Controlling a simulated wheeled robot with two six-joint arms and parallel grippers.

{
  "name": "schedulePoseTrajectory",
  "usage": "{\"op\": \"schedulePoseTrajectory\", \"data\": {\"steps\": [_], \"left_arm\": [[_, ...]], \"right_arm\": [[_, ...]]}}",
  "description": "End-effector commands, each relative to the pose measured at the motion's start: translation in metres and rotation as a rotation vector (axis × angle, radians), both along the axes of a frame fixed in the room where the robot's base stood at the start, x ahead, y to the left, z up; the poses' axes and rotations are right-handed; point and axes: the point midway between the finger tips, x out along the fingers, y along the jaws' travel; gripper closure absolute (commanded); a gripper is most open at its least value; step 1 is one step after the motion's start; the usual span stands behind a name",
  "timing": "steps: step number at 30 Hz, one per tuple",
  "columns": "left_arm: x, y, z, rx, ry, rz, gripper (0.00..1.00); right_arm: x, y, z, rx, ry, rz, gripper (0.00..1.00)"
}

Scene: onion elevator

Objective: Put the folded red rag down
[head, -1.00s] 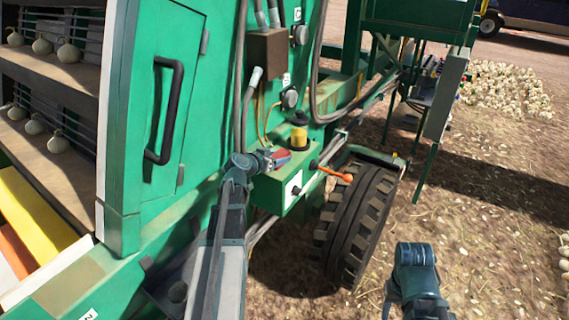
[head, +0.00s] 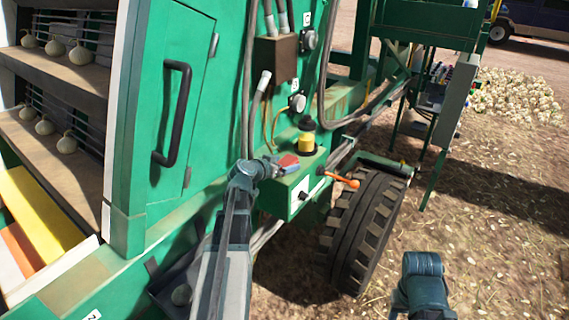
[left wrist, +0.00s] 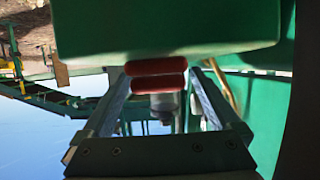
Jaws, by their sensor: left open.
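The folded red rag (head: 289,161) lies on top of the green box (head: 297,186), just in front of the yellow-and-black lamp. My left gripper (head: 277,165) is at the rag, small in the head view. In the left wrist view the red rag (left wrist: 157,75) shows as two red folds against the green surface. The open fingers of my left gripper (left wrist: 162,88) stand one on each side of it, with gaps visible. My right arm shows at the lower right of the head view, but its gripper is out of sight.
The yellow-and-black lamp (head: 306,141) stands close behind the rag. An orange-tipped lever (head: 343,180) sticks out to the right above the tyre (head: 362,230). Hoses (head: 254,100) and a green door with a black handle (head: 176,115) are on the machine's side.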

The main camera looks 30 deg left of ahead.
Motion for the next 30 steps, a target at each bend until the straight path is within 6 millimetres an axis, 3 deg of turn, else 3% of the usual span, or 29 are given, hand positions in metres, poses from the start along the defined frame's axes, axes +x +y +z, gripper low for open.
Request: {"op": "schedulePoseTrajectory", "data": {"steps": [15, 21, 30], "left_arm": [[-0.095, 0.007, 0.047, -0.001, 0.000, 0.004, 0.04], [-0.116, 0.009, 0.054, 0.001, 0.000, 0.002, 0.04], [-0.122, 0.010, 0.056, 0.000, 0.000, 0.000, 0.04]], "right_arm": [[0.000, 0.000, 0.047, 0.002, 0.000, -0.008, 0.50], [0.000, 0.000, 0.054, 0.001, 0.001, -0.007, 0.50], [0.000, 0.000, 0.055, 0.001, 0.001, -0.007, 0.50]]}}
